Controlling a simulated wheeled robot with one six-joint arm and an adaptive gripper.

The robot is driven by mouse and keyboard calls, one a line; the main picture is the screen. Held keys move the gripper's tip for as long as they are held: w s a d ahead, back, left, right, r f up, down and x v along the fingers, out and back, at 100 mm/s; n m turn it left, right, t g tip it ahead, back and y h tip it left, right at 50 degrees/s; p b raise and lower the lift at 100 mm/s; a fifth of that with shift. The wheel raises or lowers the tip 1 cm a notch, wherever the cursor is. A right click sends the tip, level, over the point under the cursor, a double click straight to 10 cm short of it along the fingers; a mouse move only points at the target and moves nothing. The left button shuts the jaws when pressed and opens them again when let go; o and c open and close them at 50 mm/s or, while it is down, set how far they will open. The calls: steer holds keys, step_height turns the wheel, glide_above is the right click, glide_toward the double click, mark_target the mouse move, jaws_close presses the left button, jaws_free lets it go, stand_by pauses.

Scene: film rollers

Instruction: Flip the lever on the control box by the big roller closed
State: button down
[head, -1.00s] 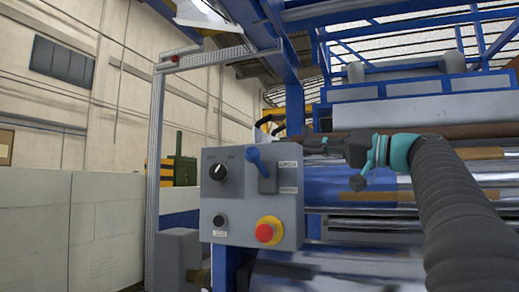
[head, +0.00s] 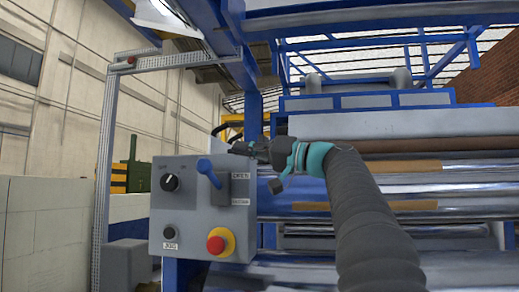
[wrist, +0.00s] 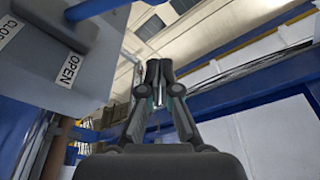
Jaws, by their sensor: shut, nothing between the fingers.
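The grey control box (head: 190,222) stands left of centre in the head view, in front of the big roller machine. Its blue lever (head: 207,169) sits on the upper right of its face, knob up and tilted left, beside the upper OPEN label (head: 241,176). My gripper (head: 236,147) is up and right of the lever, near the box's top right corner, and appears apart from the lever. In the wrist view my gripper (wrist: 158,72) is shut and empty, with the OPEN label (wrist: 70,68) on the box face to its left. The lever's knob is not clear there.
The box also carries a black dial (head: 169,182), a small black button (head: 169,231) and a red emergency stop (head: 217,243). Metallic rollers (head: 465,175) and blue frame beams lie behind and right of my arm. A grey post (head: 104,170) stands left of the box.

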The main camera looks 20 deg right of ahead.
mark_target(210, 173)
steer(key=shift+w+a+f+b, duration=0.15)
steer(key=shift+w+a+f, duration=0.15)
steer(key=shift+a, duration=0.5)
steer(key=shift+w+a+f+b, duration=0.15)
steer(key=shift+a+f, duration=0.3)
steer(key=shift+a, duration=0.4)
steer(key=shift+w+a+f+b, duration=0.15)
steer(key=shift+w+a+f, duration=0.15)
steer(key=shift+a, duration=0.5)
steer(key=shift+f, duration=0.2)
